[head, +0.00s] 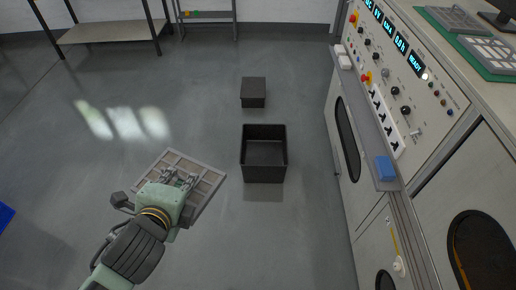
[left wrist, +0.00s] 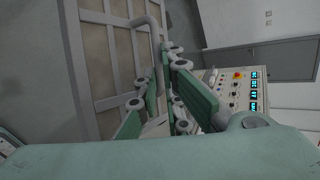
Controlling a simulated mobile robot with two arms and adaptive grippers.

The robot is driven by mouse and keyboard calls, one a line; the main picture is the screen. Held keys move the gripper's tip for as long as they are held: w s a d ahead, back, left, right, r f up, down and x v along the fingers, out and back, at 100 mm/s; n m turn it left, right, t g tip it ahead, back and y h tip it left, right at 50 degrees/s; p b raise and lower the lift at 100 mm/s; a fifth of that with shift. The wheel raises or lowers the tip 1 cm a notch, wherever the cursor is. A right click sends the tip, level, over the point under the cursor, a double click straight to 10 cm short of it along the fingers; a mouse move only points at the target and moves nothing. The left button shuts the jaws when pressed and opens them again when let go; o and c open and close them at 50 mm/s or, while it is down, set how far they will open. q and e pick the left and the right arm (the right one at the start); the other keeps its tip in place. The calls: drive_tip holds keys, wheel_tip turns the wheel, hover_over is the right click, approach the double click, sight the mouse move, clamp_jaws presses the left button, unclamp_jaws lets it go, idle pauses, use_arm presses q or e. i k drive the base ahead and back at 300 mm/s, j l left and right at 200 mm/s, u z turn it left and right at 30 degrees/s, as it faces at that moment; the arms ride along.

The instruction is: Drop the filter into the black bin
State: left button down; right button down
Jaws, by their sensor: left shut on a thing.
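The filter (head: 207,181) is a flat square panel with a grid of ribs and a grey frame. My left gripper (head: 183,182) is shut on it and holds it up over the floor, to the left of the bin. In the left wrist view the filter (left wrist: 105,50) fills the upper left, and the left gripper's fingers (left wrist: 165,95) close on a bar-like handle on its face. The black bin (head: 264,172) stands open on the floor, and its visible inside looks empty. The filter and the bin are apart in the head view. My right gripper is not in view.
A smaller dark box (head: 253,92) sits on the floor behind the bin. A control console (head: 400,80) with knobs and displays stands along the right, with a blue block (head: 385,168) on its ledge. A table (head: 105,32) is at the back left. Open floor surrounds the bin's left side.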

sight(263, 162)
drive_tip(key=i, duration=1.7)
